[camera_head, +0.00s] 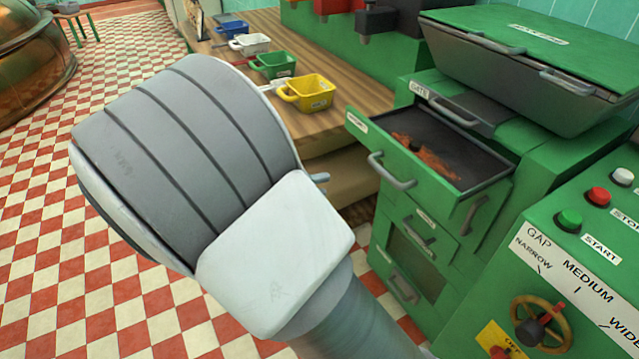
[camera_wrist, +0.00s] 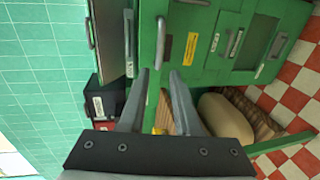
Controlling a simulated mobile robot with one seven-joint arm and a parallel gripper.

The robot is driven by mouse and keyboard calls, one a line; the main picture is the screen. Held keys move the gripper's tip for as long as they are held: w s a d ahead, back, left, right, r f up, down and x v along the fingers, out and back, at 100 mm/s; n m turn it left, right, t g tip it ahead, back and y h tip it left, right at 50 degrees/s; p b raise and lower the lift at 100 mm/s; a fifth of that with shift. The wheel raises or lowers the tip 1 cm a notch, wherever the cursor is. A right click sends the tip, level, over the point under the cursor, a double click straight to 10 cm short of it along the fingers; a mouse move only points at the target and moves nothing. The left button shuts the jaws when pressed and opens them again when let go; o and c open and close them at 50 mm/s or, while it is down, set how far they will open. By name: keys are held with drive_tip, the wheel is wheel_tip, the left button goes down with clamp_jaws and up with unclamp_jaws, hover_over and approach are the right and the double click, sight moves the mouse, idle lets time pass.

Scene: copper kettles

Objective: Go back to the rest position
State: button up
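My gripper (camera_wrist: 160,76) shows in the wrist view, with its two grey fingers apart and nothing visible between the tips. Its fingers point toward the green cabinet (camera_wrist: 208,62), which appears turned on its side. In the head view my arm's large grey links fill the middle, and the gripper's fingers cannot be made out there. An open green drawer (camera_head: 357,124) is right of my arm and holds orange-brown pieces (camera_head: 425,156) on its dark bottom.
A wooden counter (camera_head: 345,95) behind my arm carries yellow (camera_head: 310,95), green (camera_head: 273,66), white and blue handled containers. A green control panel (camera_head: 590,270) with buttons and a handwheel stands at right. A copper kettle (camera_head: 30,65) is far left. Checkered floor (camera_head: 50,240) is clear at left.

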drive_tip(key=s+d+r+m+g+y, duration=0.2)
drive_tip(key=s+d+g+y, duration=0.25)
drive_tip(key=d, duration=0.45)
drive_tip(key=s+d+r+m+g+y, duration=0.35)
drive_tip(key=s+d, duration=0.25)
drive_tip(key=d, duration=0.2)
drive_tip(key=s+d+r+m+t+y, duration=0.1)
drive_tip(key=s+d+r+t+y, duration=0.1)
drive_tip(key=s+r+t+y, duration=0.4)
wheel_tip(320, 180, up, 12)
drive_tip(key=h+p, duration=0.1)
drive_tip(key=p, duration=1.3)
drive_tip(key=shift+s+f+g, duration=0.2)
drive_tip(key=shift+s+g, duration=0.2)
